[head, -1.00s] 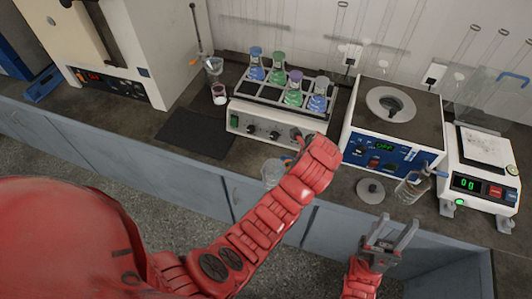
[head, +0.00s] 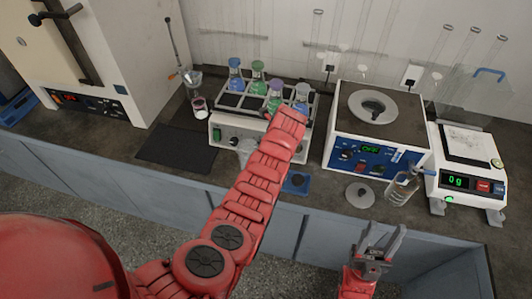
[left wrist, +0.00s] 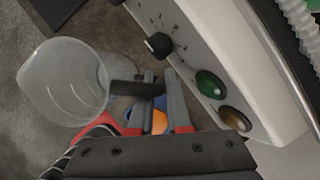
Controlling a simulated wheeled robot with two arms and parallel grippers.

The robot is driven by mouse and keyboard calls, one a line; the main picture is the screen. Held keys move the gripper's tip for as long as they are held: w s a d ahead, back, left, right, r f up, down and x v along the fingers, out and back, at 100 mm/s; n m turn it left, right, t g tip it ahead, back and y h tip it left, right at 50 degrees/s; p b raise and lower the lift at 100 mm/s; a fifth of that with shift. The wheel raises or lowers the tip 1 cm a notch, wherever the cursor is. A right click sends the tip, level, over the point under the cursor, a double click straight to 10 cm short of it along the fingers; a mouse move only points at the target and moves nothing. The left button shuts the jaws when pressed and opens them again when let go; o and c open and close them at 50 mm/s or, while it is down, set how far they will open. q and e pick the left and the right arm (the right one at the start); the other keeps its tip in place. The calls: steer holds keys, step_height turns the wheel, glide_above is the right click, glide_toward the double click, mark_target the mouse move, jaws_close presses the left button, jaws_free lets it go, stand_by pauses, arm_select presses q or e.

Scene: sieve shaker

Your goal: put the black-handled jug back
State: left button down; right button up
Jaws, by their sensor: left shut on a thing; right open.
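The jug is clear plastic with a black handle. It fills the left of the left wrist view (left wrist: 65,85), seen from above, and its handle (left wrist: 138,88) reaches between the fingers of my left gripper (left wrist: 161,80), which is shut on it. In the head view part of the jug (head: 245,149) shows left of my red left arm, in front of the shaker; my left fingers are hidden there. I cannot tell how far it is above the bench. My right gripper (head: 381,236) is open and empty by the bench's front edge.
The white shaker (head: 224,131) carries several coloured flasks. A blue pad (head: 297,183) lies bare in front of it. A blue-panelled heater (head: 376,158), grey lid (head: 360,195), glass bottle (head: 402,187) and balance (head: 468,183) stand right. A dark mat (head: 177,148) lies left.

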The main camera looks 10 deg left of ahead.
arm_select(q)
steer(key=shift+w+f, duration=0.1)
steer(key=shift+a+f+p, duration=0.1)
steer(key=shift+f+p, duration=0.35)
steer(key=shift+f, duration=1.25)
steer(key=shift+f, duration=0.2)
steer(key=c, duration=1.2)
jaws_free()
steer(key=shift+r, duration=0.1)
steer(key=shift+o, duration=0.2)
